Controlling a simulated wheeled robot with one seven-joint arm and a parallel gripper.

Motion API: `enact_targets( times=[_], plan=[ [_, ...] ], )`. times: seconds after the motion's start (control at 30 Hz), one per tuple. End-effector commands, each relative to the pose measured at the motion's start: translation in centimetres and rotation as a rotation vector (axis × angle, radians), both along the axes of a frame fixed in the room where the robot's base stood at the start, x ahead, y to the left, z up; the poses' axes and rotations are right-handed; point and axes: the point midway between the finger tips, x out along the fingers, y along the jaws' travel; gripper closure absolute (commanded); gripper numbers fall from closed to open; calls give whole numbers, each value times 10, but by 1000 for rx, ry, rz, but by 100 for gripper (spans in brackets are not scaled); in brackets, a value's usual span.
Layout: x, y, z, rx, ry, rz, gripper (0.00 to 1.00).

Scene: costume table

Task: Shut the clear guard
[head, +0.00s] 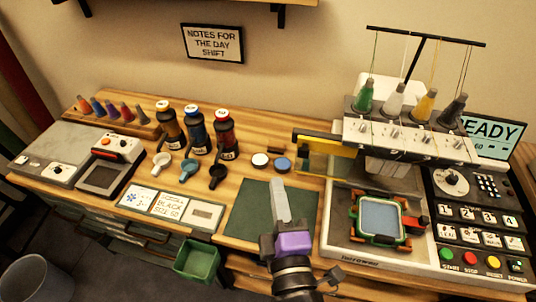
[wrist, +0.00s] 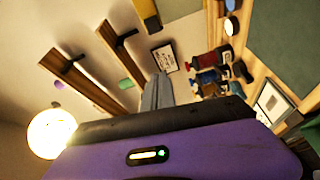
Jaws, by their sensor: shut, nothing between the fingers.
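The clear guard (head: 328,163) is a yellow-tinted see-through panel with a yellow and black top bar. In the head view it stands swung out to the left of the embroidery machine (head: 340,215), so the front of the machine is uncovered. My gripper (head: 279,183) has a purple body and pale fingers pointing up. It is over the green mat, in front of and left of the guard, apart from it in the picture. The fingers are together and empty; they also show in the wrist view (wrist: 158,78).
A hoop (head: 380,216) with green and orange edging sits on the machine bed. Coloured buttons (head: 470,258) are at the right. The green mat (head: 255,215) is mostly bare.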

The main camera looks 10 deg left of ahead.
Motion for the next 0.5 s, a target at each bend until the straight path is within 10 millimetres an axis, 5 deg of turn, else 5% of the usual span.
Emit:
enact_targets(
  times=[0.33, 0.5],
  plan=[
    [7, -7, -10, -143, -9, -38, 100],
    [27, -1, -8, -142, -11, -38, 100]
  ],
)
